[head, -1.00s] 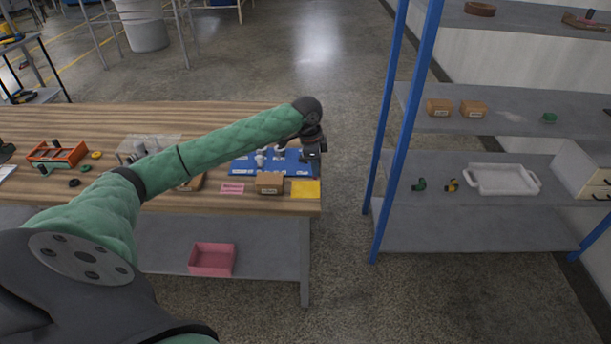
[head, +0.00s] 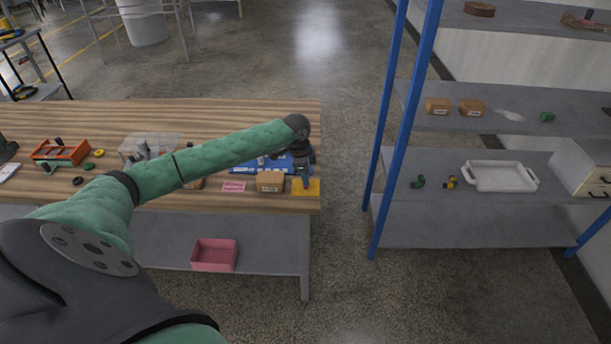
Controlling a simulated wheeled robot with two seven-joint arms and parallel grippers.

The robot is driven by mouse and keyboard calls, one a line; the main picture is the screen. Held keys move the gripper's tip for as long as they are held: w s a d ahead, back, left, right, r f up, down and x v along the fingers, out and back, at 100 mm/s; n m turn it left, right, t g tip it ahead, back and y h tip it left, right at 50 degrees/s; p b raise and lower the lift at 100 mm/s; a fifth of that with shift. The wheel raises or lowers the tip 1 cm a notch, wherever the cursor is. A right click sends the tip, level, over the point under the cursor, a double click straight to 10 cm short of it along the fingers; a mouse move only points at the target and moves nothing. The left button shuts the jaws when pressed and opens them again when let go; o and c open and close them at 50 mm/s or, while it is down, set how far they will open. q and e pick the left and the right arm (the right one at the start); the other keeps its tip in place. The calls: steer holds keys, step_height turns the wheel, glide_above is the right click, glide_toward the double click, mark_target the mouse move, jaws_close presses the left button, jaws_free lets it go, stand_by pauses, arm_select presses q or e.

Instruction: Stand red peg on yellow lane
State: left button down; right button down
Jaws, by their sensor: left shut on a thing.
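The yellow lane (head: 314,190) is a flat yellow patch at the front right corner of the wooden table. My left gripper (head: 304,186) points down over the left part of this patch, very low. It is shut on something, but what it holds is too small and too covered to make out. I cannot make out a red peg anywhere, and I cannot tell whether the held thing touches the yellow lane. My right gripper is out of view.
A cardboard box (head: 269,182) stands just left of the yellow lane, with a pink patch (head: 234,187) beyond it. A blue mat (head: 243,169) lies behind, partly under my arm. A blue-post shelf (head: 402,130) stands to the right across a floor gap.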

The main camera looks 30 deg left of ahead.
arm_select(q)
steer(key=c, duration=1.4)
jaws_free()
steer(key=shift+f, duration=0.1)
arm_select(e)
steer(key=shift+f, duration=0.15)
